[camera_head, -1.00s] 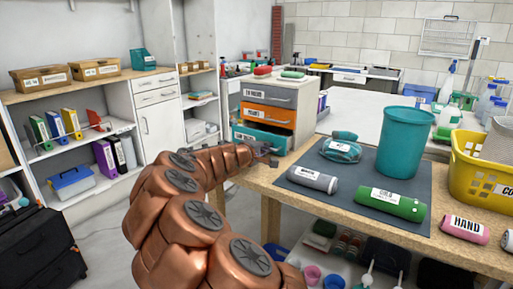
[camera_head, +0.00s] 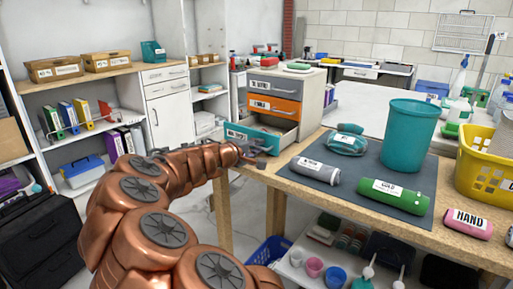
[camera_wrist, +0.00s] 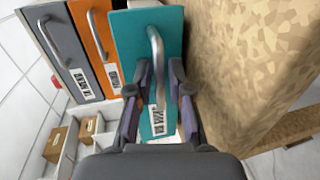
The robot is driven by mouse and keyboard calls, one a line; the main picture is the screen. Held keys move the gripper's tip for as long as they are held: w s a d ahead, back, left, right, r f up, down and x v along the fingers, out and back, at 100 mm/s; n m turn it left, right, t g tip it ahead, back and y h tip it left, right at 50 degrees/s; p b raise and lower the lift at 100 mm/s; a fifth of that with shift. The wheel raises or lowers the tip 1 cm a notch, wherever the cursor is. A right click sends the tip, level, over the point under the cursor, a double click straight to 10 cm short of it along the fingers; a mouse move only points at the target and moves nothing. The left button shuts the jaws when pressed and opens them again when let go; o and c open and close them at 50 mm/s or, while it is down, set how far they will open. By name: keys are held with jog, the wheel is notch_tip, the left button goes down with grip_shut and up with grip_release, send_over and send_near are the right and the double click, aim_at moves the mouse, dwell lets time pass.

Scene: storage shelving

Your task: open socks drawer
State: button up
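A small chest (camera_head: 315,95) on the workbench has grey, orange and teal drawers from top to bottom. The teal bottom drawer (camera_head: 238,132) is pulled out, with its pale inside showing; the other two are shut. Each front bears a white label, too small to read surely. My gripper (camera_head: 258,158) is close in front of the teal front. In the wrist view, the fingers of my gripper (camera_wrist: 155,88) stand apart on either side of the teal drawer's metal handle (camera_wrist: 155,45), with visible gaps beside it. The teal front (camera_wrist: 130,35) stands nearer than the orange front (camera_wrist: 88,30).
The workbench (camera_head: 330,205) holds a dark mat, a teal bin (camera_head: 410,135), rolled bundles and a yellow basket (camera_head: 487,165) to the right of my arm. Shelves (camera_head: 100,70) stand at the left. Floor shows between them and the bench.

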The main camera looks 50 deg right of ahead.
jog(key=v, duration=1.2)
dwell(0.3)
dwell(0.5)
jog(key=s+a+r+m+g+y+p, duration=0.1)
jog(key=s+a+r+m+y+p, duration=0.2)
jog(key=s+p, duration=0.35)
jog(key=s+a+r+g+y+p, duration=0.1)
jog(key=s+a+r+y+p, duration=0.25)
jog(key=s+p, duration=0.3)
jog(key=s+a+r+y+p, duration=0.2)
jog(key=s+a+y+p, duration=0.1)
jog(key=a, duration=0.5)
jog(key=s+a+r+n+y+p, duration=0.1)
jog(key=s+a+r+y+p, duration=0.1)
jog(key=s+a+p, duration=0.3)
jog(key=s+a+r+n+y+p, duration=0.1)
jog(key=s+a+y+p, duration=0.3)
jog(key=a+p, duration=0.4)
jog(key=a+r, duration=0.1)
jog(key=a, duration=0.3)
jog(key=shift+s+a+g, duration=0.25)
jog(key=shift+g, duration=0.05)
